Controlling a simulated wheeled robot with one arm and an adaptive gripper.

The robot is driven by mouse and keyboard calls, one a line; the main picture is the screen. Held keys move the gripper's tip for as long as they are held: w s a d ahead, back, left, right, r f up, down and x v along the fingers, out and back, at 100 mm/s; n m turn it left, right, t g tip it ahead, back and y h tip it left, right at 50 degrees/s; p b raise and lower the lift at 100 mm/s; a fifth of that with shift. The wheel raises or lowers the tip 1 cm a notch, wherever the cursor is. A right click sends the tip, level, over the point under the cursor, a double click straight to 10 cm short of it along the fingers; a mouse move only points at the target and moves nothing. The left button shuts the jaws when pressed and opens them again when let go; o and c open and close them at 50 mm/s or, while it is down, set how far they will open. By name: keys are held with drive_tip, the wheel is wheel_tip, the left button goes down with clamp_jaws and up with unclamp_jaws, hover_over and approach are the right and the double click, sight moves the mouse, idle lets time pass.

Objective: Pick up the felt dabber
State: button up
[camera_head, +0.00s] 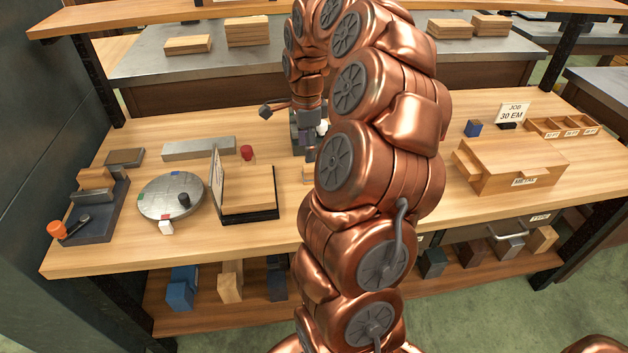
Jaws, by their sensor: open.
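I cannot tell for sure which thing is the felt dabber. A small red round piece (246,152) stands on the bench left of my gripper. A small white piece (322,127) shows right beside the gripper, partly hidden by my arm. A dark knob-like piece (184,200) stands on a round grey plate (158,188) at the left. My gripper (309,154) points down over the middle of the bench, small in view, open. Its fingertips are partly covered by my copper arm, and I see nothing held between them.
A wooden block in a dark tray (252,217) stands left of my arm, with an upright panel at its left edge. A wooden case (512,165) stands at the right. A grey bar (199,149) lies at the back left. An upper shelf runs above the bench.

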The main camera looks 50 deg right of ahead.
drive_tip(key=shift+s+d+f+m, duration=0.1)
drive_tip(key=shift+d+f+m, duration=0.25)
drive_tip(key=shift+d, duration=0.2)
drive_tip(key=shift+d+f+m, duration=0.25)
drive_tip(key=shift+d+f, duration=0.05)
drive_tip(key=shift+d, duration=0.2)
drive_tip(key=shift+d+f+p, duration=0.1)
drive_tip(key=shift+f+p, duration=0.55)
drive_tip(key=shift+f, duration=3.15)
clamp_jaws()
